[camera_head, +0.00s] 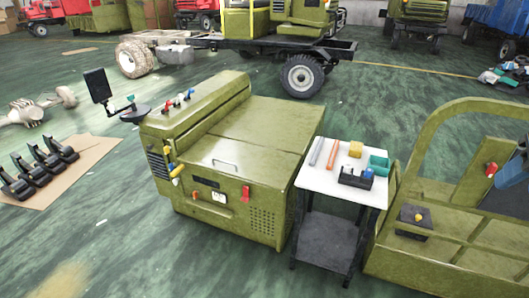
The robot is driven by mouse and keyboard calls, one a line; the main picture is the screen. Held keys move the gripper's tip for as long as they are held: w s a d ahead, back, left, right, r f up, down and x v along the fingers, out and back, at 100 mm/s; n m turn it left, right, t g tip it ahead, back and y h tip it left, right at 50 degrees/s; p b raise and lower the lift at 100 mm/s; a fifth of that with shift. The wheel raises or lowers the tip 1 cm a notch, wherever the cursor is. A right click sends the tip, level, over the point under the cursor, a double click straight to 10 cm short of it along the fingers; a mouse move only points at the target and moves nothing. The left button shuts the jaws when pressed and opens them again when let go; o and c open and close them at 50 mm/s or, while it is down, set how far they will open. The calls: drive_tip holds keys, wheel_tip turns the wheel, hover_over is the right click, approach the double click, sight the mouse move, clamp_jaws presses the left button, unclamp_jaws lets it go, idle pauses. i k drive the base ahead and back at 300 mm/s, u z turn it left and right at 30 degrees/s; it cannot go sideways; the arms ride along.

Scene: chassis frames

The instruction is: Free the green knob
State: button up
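A small green-teal knob-like piece (131,98) shows at the left end of the olive machine cabinet (262,130), above a dark round plate (135,113) beside a tilted black screen (98,85). It is too small to tell what holds it. Several small red and pale knobs or levers (178,101) stand on the cabinet's raised left top. I see no gripper in this view.
A white-topped stand (325,181) right of the cabinet holds a teal bin (378,165), a yellow block (355,149) and a black holder (356,178). An olive chassis frame (450,180) is at the right. Black parts lie on cardboard (85,165) at left. Green floor is clear in front.

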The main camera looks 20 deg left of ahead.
sight(130, 98)
drive_tip(key=z, duration=0.95)
drive_tip(key=i, duration=0.1)
drive_tip(key=u, duration=2.8)
drive_tip(key=k, duration=0.9)
drive_tip(key=u, duration=0.2)
drive_tip(key=i, duration=0.9)
drive_tip(key=z, duration=0.1)
